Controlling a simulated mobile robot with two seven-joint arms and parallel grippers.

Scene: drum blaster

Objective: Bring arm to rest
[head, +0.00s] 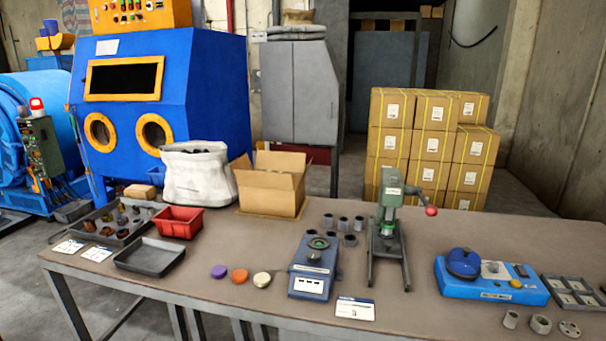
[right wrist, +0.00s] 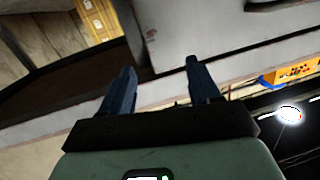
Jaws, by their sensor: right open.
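My right gripper (right wrist: 158,82) shows in the right wrist view. Its two dark blue fingers are apart, with nothing between them. Beyond the fingers are pale wall or ceiling surfaces and a bright lamp (right wrist: 289,114), so this wrist view is turned well away from the table top. Neither gripper and no part of my arms shows in the head view. The left gripper is in no frame.
The brown workbench (head: 240,315) carries a red bin (head: 178,222), an empty dark tray (head: 149,257), an open carton (head: 270,187), a blue scale-like device (head: 313,267), a green lever press (head: 389,225) and a blue machine (head: 490,279). Stacked cartons (head: 390,108) stand behind.

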